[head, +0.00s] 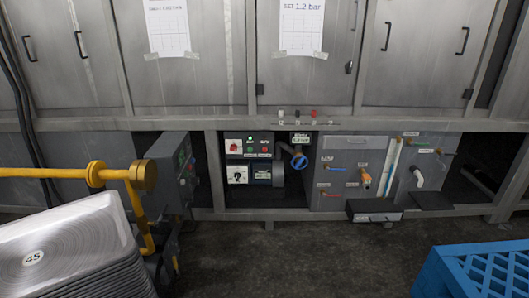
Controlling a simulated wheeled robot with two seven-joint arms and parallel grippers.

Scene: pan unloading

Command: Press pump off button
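A small dark control panel (250,146) sits in the open bay under the grey metal cabinets, near the middle of the head view. It carries a red switch on a white plate (233,146), a green button (249,150) and a red button (265,150). A small light above the green button looks lit green. The labels are too small to read, so I cannot tell which control is the pump off button. Below is a black dial on a white plate (237,174). Neither of my grippers is in view.
A blue-ringed valve (299,161) stands right of the panel. A yellow rail (70,173) and a stack of metal trays marked 45 (75,245) are at left. A blue crate (475,270) is at lower right. The floor (290,255) between them is clear.

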